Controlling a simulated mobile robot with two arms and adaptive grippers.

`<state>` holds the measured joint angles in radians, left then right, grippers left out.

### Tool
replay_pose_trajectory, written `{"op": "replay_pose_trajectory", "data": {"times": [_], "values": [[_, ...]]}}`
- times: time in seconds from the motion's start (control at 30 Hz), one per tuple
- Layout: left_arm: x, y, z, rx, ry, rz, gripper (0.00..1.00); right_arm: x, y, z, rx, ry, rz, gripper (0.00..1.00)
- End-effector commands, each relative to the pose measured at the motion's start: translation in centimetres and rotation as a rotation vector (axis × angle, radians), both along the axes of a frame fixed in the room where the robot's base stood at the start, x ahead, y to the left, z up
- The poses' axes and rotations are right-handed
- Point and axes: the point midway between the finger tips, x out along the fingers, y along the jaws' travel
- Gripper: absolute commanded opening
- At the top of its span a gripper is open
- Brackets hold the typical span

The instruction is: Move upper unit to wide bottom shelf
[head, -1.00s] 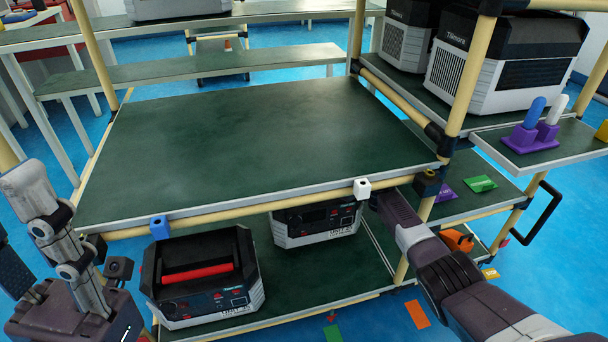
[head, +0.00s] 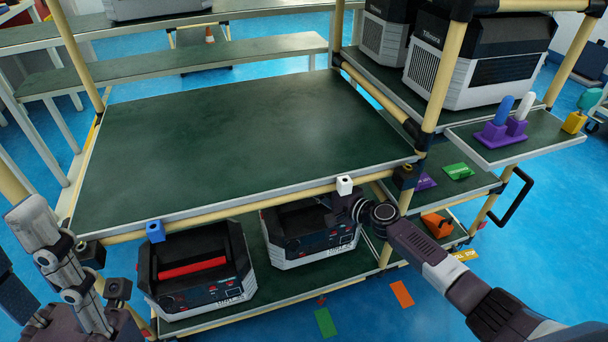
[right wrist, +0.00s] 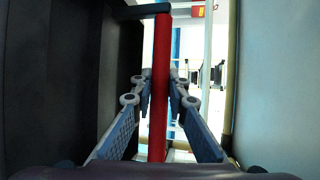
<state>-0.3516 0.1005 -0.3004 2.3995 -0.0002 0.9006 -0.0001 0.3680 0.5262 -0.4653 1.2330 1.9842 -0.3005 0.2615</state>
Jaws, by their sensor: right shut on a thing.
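A dark unit with a white base (head: 316,252) stands on the wide green bottom shelf (head: 258,283), on its right part, partly under the upper shelf. My right gripper (head: 340,207) reaches in beside the white clip, at the top of this unit. In the right wrist view my right gripper (right wrist: 160,88) is shut on the unit's red handle (right wrist: 160,120), with a finger on each side. A second dark unit (head: 200,288) with a red handle stands to its left on the same shelf. My left gripper (head: 18,245) is open and empty at the left edge.
The wide upper shelf (head: 230,140) is empty, with blue (head: 155,231) and white (head: 344,185) clips on its front rail. Frame posts flank it. Two more units (head: 475,60) stand on the right shelf. A side tray (head: 535,142) holds purple holders.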

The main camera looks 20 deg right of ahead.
Motion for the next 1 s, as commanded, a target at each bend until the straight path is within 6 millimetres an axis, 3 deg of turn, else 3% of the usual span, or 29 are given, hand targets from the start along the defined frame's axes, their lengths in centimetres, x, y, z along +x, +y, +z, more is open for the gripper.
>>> {"op": "replay_pose_trajectory", "data": {"times": [0.03, 0.2, 0.6, 1.0], "values": [[0.0, 0.0, 0.3, 0.000, 0.000, 0.000, 0.40, -0.4, -0.1, 1.3, 0.004, -0.017, -0.001, 0.00], [0.0, 0.0, 0.4, 0.000, 0.001, -0.001, 0.40, -2.1, 0.0, 1.2, 0.005, -0.017, -0.002, 0.00], [0.0, 0.0, 0.5, 0.000, 0.001, -0.001, 0.40, -3.8, 0.0, 1.2, 0.005, -0.018, -0.001, 0.00], [0.0, 0.0, -2.0, 0.001, -0.001, 0.000, 0.40, -3.7, 0.1, -2.1, 0.007, -0.018, -0.002, 0.00]]}}
